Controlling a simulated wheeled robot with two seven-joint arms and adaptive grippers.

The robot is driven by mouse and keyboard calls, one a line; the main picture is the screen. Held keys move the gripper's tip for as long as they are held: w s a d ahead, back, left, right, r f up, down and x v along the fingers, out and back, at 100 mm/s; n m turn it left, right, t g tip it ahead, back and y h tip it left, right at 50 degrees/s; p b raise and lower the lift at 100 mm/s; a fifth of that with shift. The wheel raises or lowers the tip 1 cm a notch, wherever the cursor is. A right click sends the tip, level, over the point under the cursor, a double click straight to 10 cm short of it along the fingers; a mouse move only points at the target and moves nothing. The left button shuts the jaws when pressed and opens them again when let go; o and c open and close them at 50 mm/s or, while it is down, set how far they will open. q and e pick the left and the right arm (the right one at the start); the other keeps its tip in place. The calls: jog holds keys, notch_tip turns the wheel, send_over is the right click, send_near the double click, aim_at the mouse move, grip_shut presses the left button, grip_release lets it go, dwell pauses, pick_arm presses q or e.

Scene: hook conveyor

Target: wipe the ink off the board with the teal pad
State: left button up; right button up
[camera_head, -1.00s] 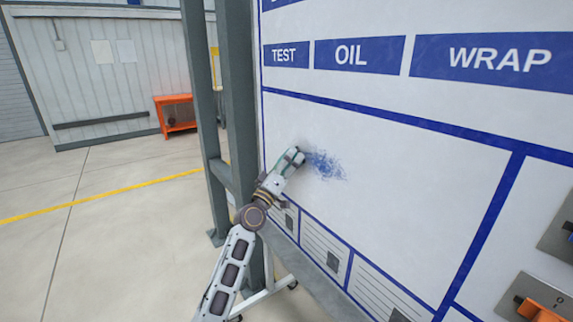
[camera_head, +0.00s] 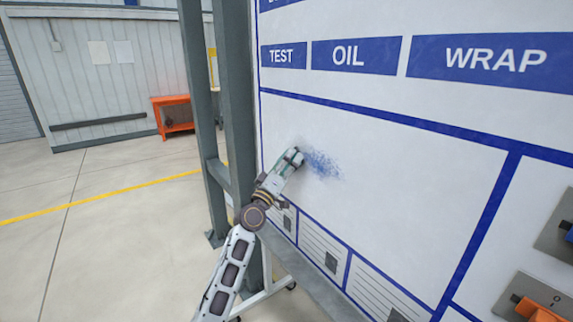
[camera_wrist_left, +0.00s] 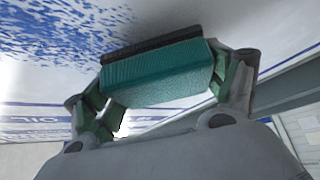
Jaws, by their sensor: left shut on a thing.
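The white board (camera_head: 420,185) fills the right of the head view. A blue ink smudge (camera_head: 323,165) marks it, just right of my left gripper (camera_head: 294,157). In the left wrist view the ink (camera_wrist_left: 60,35) shows as blue speckles at the upper left. My left gripper is shut on the teal pad (camera_wrist_left: 160,72), with the green-lined fingers at the pad's two ends. The pad's dark edge (camera_wrist_left: 150,42) faces the board and looks to be against or very near it; exact contact is hard to tell. My right gripper is out of view.
A grey steel post (camera_head: 240,100) stands at the board's left edge. A ledge (camera_head: 305,265) runs below the board. An orange cart (camera_head: 174,115) stands far back on open floor.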

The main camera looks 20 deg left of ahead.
aim_at(318, 165)
pick_arm(q)
jog(key=shift+w+d, duration=0.45)
jog(key=shift+w, duration=0.15)
dwell(0.7)
jog(key=shift+s+d, duration=0.1)
jog(key=shift+s+d+r+p, duration=0.1)
jog(key=shift+s+d+p, duration=0.8)
jog(key=shift+s+d, duration=0.15)
jog(key=shift+d, duration=0.15)
jog(key=shift+s+d+p, duration=0.5)
jog(key=shift+d, duration=0.25)
jog(key=shift+s+d+p, duration=0.45)
jog(key=shift+s+d, duration=0.05)
jog(key=shift+d, duration=0.2)
jog(key=shift+d, duration=0.1)
jog(key=shift+s+d+p, duration=0.4)
jog(key=shift+d, duration=0.05)
jog(key=shift+s+d+p, duration=0.45)
jog(key=shift+s+d, duration=0.2)
jog(key=shift+d, duration=0.2)
